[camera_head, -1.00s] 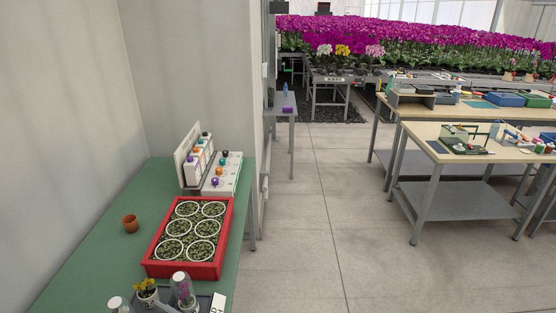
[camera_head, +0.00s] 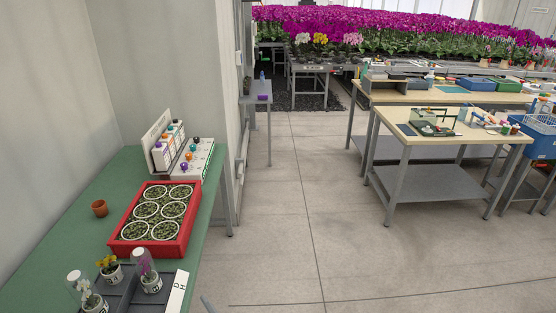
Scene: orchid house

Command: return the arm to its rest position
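My gripper is not visible in the head view, and I cannot see what it holds, if anything. A thin grey-blue piece (camera_head: 208,304) shows at the bottom edge, just right of the green table; I cannot tell what it is. The green table (camera_head: 60,240) stands along the wall on the left. On it are a red crate (camera_head: 126,246) of several round pots, a small terracotta pot (camera_head: 99,208), and a dark tray (camera_head: 125,291) with small potted flowers, some under clear covers.
A white rack (camera_head: 200,155) with coloured knobs stands at the green table's back. Wooden-topped workbenches (camera_head: 470,138) with tools and boxes stand on the right. A blue crate (camera_head: 541,138) is at the far right. The concrete floor (camera_head: 300,220) between is clear. Orchid benches fill the back.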

